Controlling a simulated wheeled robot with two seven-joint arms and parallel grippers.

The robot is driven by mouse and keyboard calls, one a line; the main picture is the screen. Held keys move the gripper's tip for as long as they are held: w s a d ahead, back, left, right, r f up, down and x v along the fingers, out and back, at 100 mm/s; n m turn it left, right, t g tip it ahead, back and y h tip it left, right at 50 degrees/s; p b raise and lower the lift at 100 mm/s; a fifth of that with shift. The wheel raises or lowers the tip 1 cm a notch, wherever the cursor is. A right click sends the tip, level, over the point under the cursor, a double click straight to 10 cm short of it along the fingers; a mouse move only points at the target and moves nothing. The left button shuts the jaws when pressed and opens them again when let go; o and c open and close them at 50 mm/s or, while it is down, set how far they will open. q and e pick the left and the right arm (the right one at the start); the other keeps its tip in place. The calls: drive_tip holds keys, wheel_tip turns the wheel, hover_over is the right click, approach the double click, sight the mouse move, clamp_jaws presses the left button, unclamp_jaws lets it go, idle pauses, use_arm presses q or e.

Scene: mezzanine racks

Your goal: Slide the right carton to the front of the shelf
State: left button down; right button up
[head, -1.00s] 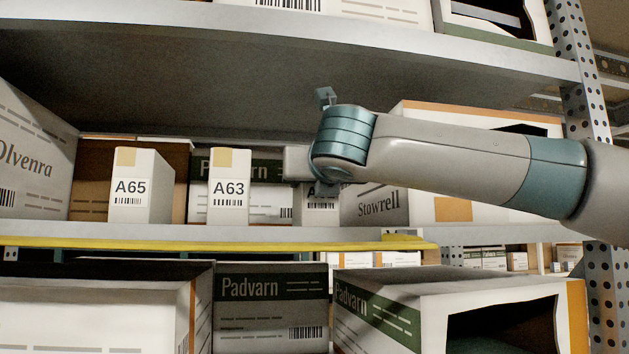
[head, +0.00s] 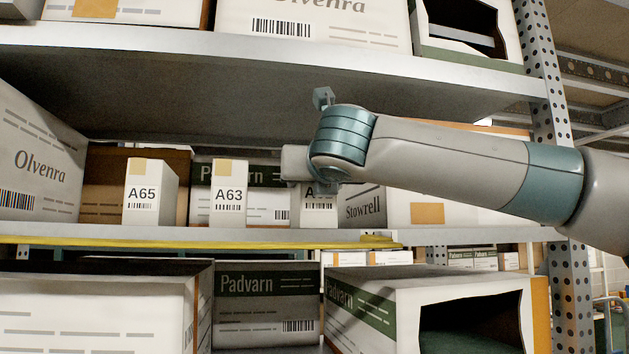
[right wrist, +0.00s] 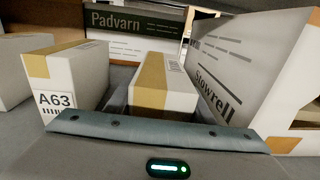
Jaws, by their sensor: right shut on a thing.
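The right carton (head: 319,206) is a small white box with a tan tape strip on top. It stands on the middle shelf, right of the A63 carton (head: 229,197). In the head view my wrist covers its upper part and most of its label. In the right wrist view the carton (right wrist: 160,80) is straight ahead, its lower front hidden by the gripper body. My right gripper (right wrist: 158,112) is shut on this carton, with dark fingers along its sides. The fingers are hidden in the head view. My left gripper is out of view.
The A65 carton (head: 149,195) stands further left. A large Stowrell box (right wrist: 240,70) is close on the right of the held carton. A Padvarn box (right wrist: 133,30) stands behind. The shelf front has a yellow strip (head: 180,240); another shelf deck (head: 200,85) is overhead.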

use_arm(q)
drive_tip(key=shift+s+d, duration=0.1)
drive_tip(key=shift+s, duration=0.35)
use_arm(e)
drive_tip(key=shift+s+d, duration=0.15)
drive_tip(key=shift+s, duration=0.35)
drive_tip(key=shift+w, duration=0.1)
drive_tip(key=o, duration=1.4)
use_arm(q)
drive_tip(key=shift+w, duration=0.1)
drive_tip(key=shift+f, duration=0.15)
use_arm(e)
drive_tip(key=shift+s, duration=0.2)
drive_tip(key=shift+s+f+b, duration=0.1)
drive_tip(key=shift+s+b, duration=0.1)
drive_tip(key=shift+b, duration=0.15)
use_arm(q)
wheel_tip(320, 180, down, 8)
drive_tip(key=b, duration=0.8)
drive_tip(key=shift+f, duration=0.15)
use_arm(e)
drive_tip(key=s+d, duration=0.1)
drive_tip(key=s, duration=0.4)
drive_tip(key=s+d, duration=0.1)
drive_tip(key=s, duration=0.5)
drive_tip(key=s+d, duration=0.1)
drive_tip(key=s, duration=0.4)
drive_tip(key=shift+s, duration=0.25)
